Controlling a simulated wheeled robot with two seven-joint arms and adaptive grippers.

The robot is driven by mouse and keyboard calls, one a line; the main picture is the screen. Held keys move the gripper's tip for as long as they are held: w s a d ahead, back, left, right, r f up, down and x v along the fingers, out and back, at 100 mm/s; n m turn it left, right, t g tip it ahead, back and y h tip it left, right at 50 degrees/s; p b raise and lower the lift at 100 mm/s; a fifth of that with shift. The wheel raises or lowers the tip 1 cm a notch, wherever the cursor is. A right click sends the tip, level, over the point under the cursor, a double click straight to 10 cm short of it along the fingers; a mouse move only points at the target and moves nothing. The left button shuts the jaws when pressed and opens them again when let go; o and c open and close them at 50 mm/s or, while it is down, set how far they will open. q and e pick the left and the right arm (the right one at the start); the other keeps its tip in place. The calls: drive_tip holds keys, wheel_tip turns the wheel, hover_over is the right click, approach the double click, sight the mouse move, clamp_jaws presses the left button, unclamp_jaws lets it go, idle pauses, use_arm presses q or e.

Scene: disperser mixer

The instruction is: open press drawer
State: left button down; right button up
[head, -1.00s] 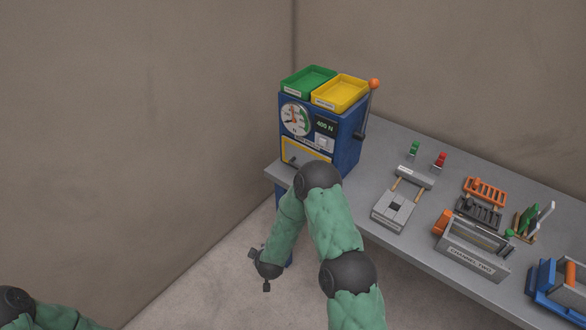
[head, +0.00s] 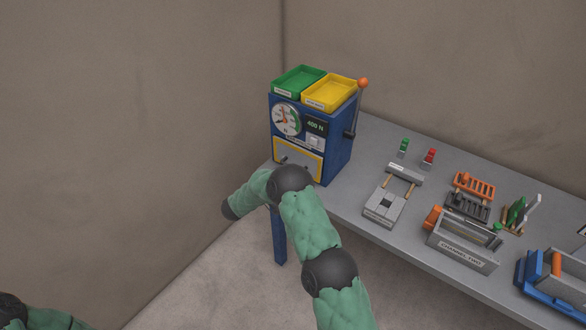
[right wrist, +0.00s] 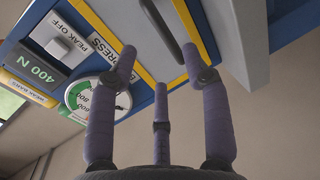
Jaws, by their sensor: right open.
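The blue press (head: 338,152) stands at the left end of the grey table. Its drawer front (head: 305,164) is a pale panel in a yellow frame, low on the press, and looks shut; it also shows in the right wrist view (right wrist: 122,18). A dark bar handle (right wrist: 160,28) crosses the panel. My right gripper (right wrist: 160,65) is open and empty, its fingers pointing at the drawer front just short of the handle. Contact cannot be told. In the head view my right arm mostly hides this gripper. My left gripper is out of view; only part of that arm shows bottom left.
Green (head: 298,80) and yellow (head: 330,93) trays sit on the press. An orange-knobbed lever (head: 358,108) is on its right side. A grey fixture (head: 385,208), orange and black racks and a grey box (head: 462,245) stand along the table. Floor in front is clear.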

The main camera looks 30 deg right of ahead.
drive_tip(key=b+x, duration=0.1)
drive_tip(key=x, duration=0.8)
drive_tip(key=shift+w+d+f, duration=0.1)
drive_tip(key=shift+w+d, duration=0.1)
drive_tip(key=shift+c, duration=0.2)
clamp_jaws()
